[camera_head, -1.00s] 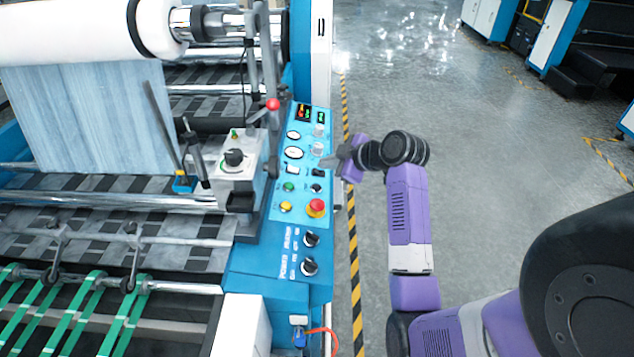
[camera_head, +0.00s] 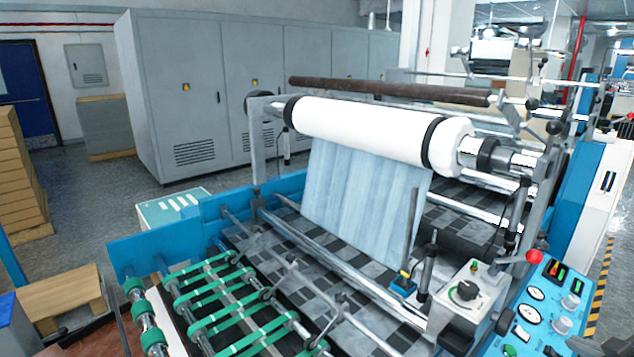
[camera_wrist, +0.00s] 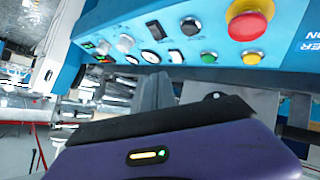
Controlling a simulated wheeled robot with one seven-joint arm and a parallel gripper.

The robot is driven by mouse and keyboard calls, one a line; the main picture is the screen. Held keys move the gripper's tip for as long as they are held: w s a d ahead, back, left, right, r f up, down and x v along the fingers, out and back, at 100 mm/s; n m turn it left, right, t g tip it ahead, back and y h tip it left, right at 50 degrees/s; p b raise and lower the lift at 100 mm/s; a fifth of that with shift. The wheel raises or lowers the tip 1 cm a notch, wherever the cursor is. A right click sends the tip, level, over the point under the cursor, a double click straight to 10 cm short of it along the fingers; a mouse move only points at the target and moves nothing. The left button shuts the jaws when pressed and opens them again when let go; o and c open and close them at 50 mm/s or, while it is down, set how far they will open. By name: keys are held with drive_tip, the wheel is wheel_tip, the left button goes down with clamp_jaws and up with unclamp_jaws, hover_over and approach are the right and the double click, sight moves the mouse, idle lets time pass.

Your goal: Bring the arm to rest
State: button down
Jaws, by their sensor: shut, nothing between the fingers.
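My gripper (camera_wrist: 156,88) shows in the wrist view as grey fingers beyond the purple and black hand. The fingers are together with nothing between them. They point toward the blue control panel (camera_wrist: 95,22), and I cannot tell the exact gap to it. The panel carries a red mushroom button (camera_wrist: 250,18), a yellow button (camera_wrist: 252,58), a green button (camera_wrist: 208,58) and a black knob (camera_wrist: 190,26). In the head view the panel (camera_head: 541,308) is at the lower right, cut off by the frame. My gripper is not clearly visible there.
The laminating machine fills the head view, with a white roll (camera_head: 370,130), a hanging blue-grey sheet (camera_head: 365,200) and green belts (camera_head: 225,300). A red-tipped lever (camera_head: 534,257) stands beside the panel. Grey cabinets (camera_head: 255,85) line the back. A wooden pallet (camera_head: 60,295) lies at the left.

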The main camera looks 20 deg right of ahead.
drive_tip(key=d+r+m+h, duration=0.3)
drive_tip(key=r, duration=0.1)
drive_tip(key=s+a+f+m+t+b, duration=0.1)
drive_tip(key=s+a+f+t, duration=0.2)
drive_tip(key=a, duration=1.3)
drive_tip(key=s+a+f+m+t+b, duration=0.1)
drive_tip(key=s+a+m+t, duration=0.3)
drive_tip(key=a, duration=1.1)
drive_tip(key=s+a+f+n+g+y+b, duration=0.1)
drive_tip(key=s+a+f+n+g+y, duration=0.2)
drive_tip(key=s+a, duration=1.1)
drive_tip(key=a+n+y, duration=0.1)
drive_tip(key=n+y, duration=0.2)
drive_tip(key=y, duration=0.1)
drive_tip(key=shift+s+a+f+n, duration=0.15)
drive_tip(key=shift+s+a+n, duration=0.15)
drive_tip(key=shift+s+a, duration=0.05)
